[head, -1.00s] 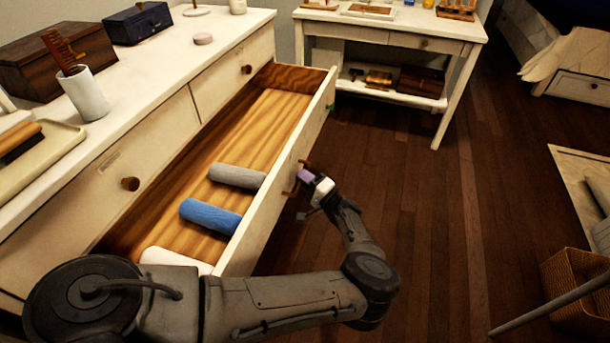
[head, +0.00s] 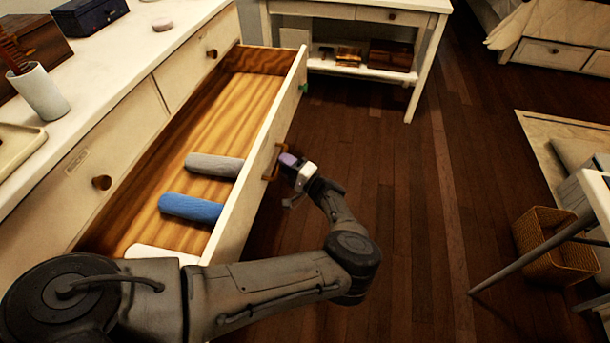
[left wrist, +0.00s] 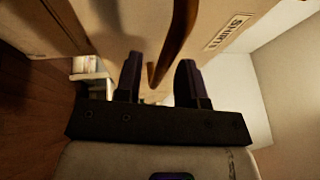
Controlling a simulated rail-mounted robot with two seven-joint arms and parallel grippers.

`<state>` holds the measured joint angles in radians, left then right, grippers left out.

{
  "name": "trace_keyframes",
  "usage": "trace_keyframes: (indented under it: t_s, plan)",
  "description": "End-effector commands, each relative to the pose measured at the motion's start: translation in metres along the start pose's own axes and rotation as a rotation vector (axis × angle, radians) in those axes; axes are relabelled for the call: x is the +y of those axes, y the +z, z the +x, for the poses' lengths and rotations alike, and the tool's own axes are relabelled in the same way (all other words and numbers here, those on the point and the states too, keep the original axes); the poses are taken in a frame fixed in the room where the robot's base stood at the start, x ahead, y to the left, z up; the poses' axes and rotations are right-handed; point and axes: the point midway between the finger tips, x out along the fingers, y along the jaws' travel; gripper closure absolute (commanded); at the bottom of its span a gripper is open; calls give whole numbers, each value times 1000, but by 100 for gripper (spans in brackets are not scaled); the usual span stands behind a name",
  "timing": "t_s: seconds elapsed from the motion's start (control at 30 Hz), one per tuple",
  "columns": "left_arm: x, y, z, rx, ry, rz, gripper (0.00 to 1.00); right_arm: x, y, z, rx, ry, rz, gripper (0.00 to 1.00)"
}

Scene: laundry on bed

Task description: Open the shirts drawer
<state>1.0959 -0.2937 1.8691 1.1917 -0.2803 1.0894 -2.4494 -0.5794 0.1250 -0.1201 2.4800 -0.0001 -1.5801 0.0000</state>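The shirts drawer (head: 262,175) stands pulled far out of the white dresser. It holds a grey roll (head: 214,165), a blue roll (head: 191,208) and a white roll partly hidden by my left arm. Its brown handle (head: 268,162) is on the front panel. My left gripper (head: 284,160) is just outside the handle. In the left wrist view, the two dark fingers (left wrist: 158,78) are apart, with the handle (left wrist: 176,40) between and beyond their tips, and a label (left wrist: 228,32) shows on the drawer front. My right gripper is not in view.
The dresser top (head: 110,62) carries boxes and a cup (head: 40,92). A white side table (head: 415,70) stands behind the drawer. A wicker basket (head: 555,245) and another table (head: 592,200) are at the right. The dark floor (head: 420,200) between is clear.

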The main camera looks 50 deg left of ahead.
Motion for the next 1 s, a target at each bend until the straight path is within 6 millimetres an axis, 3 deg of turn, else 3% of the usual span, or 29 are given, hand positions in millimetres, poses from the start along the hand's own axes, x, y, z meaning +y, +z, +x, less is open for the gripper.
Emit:
trace_keyframes:
  t_s: [0.3, 0.5, 0.7, 1.0]
  plan:
    - [-2, 0, -64, 3, 3, 0, 64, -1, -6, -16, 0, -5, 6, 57]
    - [-1, 0, -96, 2, 3, 0, 64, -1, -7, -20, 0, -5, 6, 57]
    - [-1, 0, -114, 1, 1, -1, 64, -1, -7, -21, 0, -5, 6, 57]
    - [0, 0, -121, 0, 2, -1, 64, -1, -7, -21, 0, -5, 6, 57]
